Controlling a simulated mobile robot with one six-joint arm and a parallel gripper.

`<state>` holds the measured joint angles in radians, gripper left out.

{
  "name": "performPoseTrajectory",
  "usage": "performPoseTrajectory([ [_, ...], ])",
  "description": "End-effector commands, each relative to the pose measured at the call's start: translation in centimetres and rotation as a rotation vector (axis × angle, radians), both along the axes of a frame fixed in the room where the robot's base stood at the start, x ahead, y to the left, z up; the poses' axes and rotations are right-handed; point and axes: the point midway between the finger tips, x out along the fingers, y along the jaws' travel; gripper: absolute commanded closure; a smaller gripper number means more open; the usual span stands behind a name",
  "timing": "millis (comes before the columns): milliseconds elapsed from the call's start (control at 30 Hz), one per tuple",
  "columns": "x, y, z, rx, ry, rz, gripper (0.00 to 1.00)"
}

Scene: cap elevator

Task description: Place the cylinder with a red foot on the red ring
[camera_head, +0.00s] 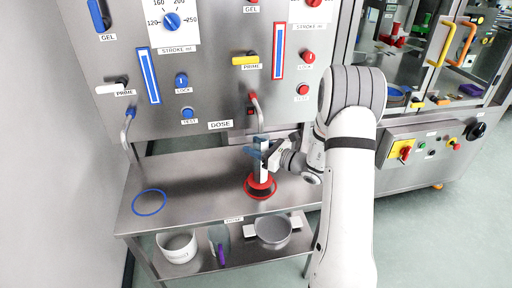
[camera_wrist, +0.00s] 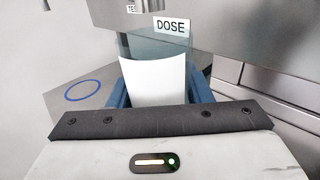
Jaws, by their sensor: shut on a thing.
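The cylinder (camera_head: 264,172) is a pale, upright column with a red foot (camera_head: 262,182), under the right dose spout in the head view. My gripper (camera_head: 258,149) comes in from the right and is shut on its upper part. In the wrist view the pale cylinder (camera_wrist: 155,82) stands between the blue fingers of my gripper (camera_wrist: 158,92); its foot is hidden there. The red ring (camera_head: 260,197) shows around and just below the foot in the head view. The foot overlaps the ring; I cannot tell whether it touches the table or hangs slightly above it.
A blue ring (camera_head: 149,202) lies on the left of the steel table (camera_head: 195,190), with bare steel between. The right spout (camera_head: 256,108) hangs close above my gripper; the left spout (camera_head: 127,128) is farther off. A white bucket (camera_head: 178,247) and a steel bowl (camera_head: 273,231) stand on the lower shelf.

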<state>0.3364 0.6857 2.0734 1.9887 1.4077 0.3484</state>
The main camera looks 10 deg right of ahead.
Motion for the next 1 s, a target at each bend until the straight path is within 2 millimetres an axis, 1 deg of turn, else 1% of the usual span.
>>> performPoseTrajectory([
  [367,0.0,0.0,-0.1,0.000,-0.001,0.000,0.92],
  [1000,0.0,-0.1,-1.4,0.000,-0.001,-0.001,0.92],
])
